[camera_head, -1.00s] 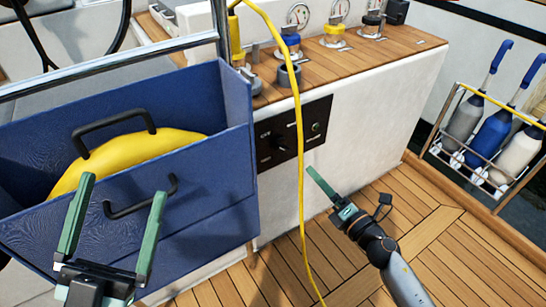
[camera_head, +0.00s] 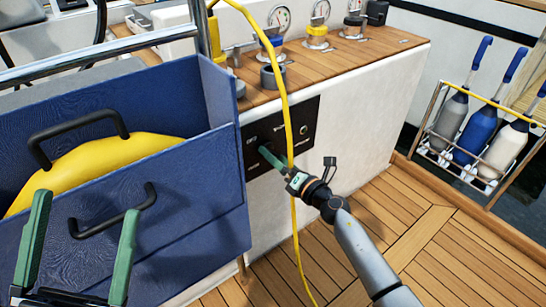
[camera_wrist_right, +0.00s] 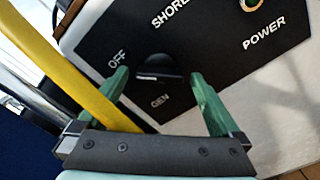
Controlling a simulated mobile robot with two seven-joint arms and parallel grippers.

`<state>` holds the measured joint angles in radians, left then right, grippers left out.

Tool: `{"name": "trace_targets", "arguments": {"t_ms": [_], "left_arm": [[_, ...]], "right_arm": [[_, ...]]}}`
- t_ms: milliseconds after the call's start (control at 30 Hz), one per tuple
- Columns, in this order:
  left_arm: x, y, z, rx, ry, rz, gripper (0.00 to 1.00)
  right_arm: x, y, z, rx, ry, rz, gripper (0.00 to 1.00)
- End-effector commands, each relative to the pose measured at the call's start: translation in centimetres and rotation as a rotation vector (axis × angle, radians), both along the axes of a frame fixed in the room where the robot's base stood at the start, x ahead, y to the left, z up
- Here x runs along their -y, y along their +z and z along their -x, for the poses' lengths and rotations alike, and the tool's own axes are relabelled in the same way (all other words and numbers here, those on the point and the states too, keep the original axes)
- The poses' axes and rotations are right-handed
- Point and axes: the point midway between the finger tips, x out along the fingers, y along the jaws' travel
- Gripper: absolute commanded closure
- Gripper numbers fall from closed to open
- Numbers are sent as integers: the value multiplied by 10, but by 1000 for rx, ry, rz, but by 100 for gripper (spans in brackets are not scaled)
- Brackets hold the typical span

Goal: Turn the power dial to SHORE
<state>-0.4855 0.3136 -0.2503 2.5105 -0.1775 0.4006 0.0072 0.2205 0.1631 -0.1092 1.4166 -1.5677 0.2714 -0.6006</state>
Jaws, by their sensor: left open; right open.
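The black power panel (camera_head: 302,110) is on the white cockpit side, below the wooden ledge. In the right wrist view its dial (camera_wrist_right: 157,66) is a dark knob near the OFF and GEN labels, with the SHORE label (camera_wrist_right: 171,14) farther up; I cannot tell which label the knob points at. My right gripper (camera_head: 268,156) is at the panel, its open green fingers (camera_wrist_right: 158,78) on either side of the knob; contact cannot be told. In the head view the gripper hides the dial. My left gripper (camera_head: 84,210) is open and empty in front of the blue box.
The blue box (camera_head: 200,225) holds a yellow object (camera_head: 100,165). The deck (camera_head: 390,235) is clear.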

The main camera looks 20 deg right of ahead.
Motion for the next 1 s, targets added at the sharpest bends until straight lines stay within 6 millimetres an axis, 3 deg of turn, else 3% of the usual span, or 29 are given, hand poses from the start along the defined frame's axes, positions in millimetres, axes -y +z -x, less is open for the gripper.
{"name": "trace_targets", "arguments": {"t_ms": [200,500,1000], "left_arm": [[1,-6,0,-1,2,-6,0],[1,-6,0,-2,2,-6,0],[1,-6,0,-4,3,-3,0]], "right_arm": [[-6,-1,-15,-1,0,-2,0],[-6,0,-16,-1,1,-1,0],[-6,0,-16,0,0,-1,55]]}}
